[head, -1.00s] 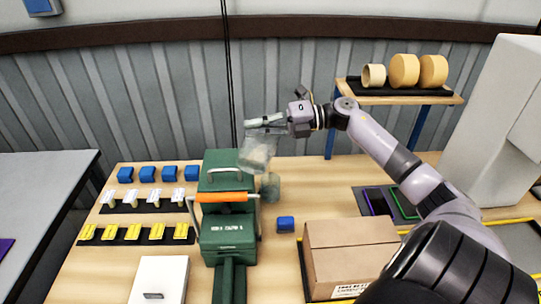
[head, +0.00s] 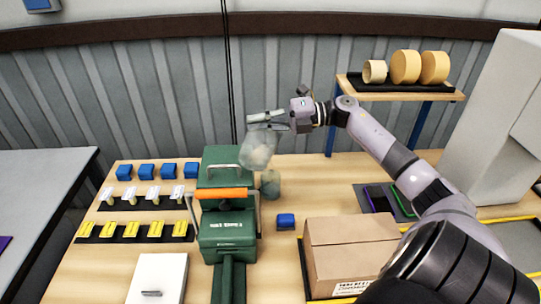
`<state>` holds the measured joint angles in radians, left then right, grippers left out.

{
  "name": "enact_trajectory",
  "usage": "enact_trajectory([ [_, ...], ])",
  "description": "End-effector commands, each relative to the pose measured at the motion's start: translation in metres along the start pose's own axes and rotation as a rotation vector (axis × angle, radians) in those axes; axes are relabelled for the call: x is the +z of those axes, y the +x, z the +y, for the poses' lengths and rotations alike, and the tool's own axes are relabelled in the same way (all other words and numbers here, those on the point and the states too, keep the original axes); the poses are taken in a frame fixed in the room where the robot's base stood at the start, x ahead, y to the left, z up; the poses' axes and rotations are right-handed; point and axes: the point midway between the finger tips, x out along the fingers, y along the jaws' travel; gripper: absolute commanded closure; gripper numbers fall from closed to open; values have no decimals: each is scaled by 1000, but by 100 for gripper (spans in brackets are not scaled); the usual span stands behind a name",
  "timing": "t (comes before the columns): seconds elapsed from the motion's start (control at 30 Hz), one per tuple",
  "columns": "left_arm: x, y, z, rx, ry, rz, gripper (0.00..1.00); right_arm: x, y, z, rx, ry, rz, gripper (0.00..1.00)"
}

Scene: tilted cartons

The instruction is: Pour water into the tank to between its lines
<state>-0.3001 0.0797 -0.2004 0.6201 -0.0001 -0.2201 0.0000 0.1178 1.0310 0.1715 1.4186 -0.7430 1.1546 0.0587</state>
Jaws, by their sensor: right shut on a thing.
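My right gripper (head: 266,122) is shut on a clear vessel (head: 258,150) and holds it up in the air, tilted, above the back of the table. A small clear greenish vessel (head: 270,184), which looks like the tank, stands below it and slightly to the right, just right of the green machine. The held vessel's lower part comes close to the tank's top in this view; I cannot tell whether they touch. The water level, any stream and the tank's lines are too small and faint to tell. My left gripper is not in view.
The green machine (head: 227,229) with an orange bar stands left of the tank. A blue block (head: 285,221) and a cardboard box (head: 350,250) are in front on the right. Rows of blue, white and yellow parts lie left. A raised shelf (head: 402,96) holds yellow rolls at the back right.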

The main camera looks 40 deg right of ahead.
Motion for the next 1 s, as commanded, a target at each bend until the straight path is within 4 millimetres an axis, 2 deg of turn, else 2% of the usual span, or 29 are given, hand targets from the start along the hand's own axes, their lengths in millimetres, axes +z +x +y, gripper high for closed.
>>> enact_trajectory([
  [0.63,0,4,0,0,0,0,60,6,-2,-3,25,54,1,100],
  [0.73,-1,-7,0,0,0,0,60,-4,0,7,-4,-15,2,100],
  [0.8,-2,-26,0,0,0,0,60,-17,4,25,-29,-80,3,100],
  [0.87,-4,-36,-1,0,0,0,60,-27,7,34,-48,-131,0,100],
  [0.9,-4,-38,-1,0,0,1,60,-31,8,37,-58,-157,-3,100],
  [1.0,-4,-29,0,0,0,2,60,-34,10,31,-74,-198,-6,100],
])
